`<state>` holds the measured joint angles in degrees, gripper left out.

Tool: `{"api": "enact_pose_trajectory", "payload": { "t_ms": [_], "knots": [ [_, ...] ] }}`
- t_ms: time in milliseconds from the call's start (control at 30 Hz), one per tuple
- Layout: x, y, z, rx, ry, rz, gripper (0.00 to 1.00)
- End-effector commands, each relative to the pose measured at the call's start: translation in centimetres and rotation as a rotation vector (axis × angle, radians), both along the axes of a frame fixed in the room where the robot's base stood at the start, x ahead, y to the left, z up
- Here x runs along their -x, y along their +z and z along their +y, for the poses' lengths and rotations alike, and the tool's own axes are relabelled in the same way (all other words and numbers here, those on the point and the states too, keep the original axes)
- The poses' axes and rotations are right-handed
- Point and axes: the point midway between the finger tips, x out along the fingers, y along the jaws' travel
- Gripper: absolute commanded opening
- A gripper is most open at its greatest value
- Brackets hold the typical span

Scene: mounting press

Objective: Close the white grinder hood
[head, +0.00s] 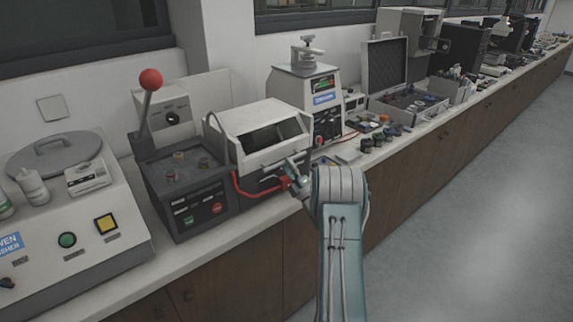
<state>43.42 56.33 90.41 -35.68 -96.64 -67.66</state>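The white grinder hood (237,122) sits on the counter in the middle of the head view, with a dark window in its sloped front. Its lower front edge lies just behind my gripper (291,168). From this angle I cannot tell how far the hood is raised. My gripper is at the right part of that edge, close to it or touching it. The fingers are small and partly hidden by my own wrist, so their opening is unclear.
A dark press (185,185) with a red-knobbed lever (150,80) stands left of the hood. A red hose (243,192) runs below the hood's front. A white machine (308,88) stands behind right. The floor (470,220) at right is clear.

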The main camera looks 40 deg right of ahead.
Motion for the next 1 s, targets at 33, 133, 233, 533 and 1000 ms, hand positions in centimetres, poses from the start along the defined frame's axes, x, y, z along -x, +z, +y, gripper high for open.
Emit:
{"api": "enact_pose_trajectory", "payload": {
  "t_ms": [33,133,233,533,1000],
  "knots": [
    [0.8,-0.8,-0.1,-0.006,-0.002,0.007,0.34],
    [2.5,-1.9,-0.1,-0.006,-0.004,0.007,0.34],
    [4.3,-3.0,-0.1,-0.007,-0.003,0.007,0.34],
    [8.5,-5.8,0.0,-0.006,-0.001,0.007,0.34],
    [9.3,-6.2,0.1,-0.003,-0.001,0.005,0.34]
  ]
}}
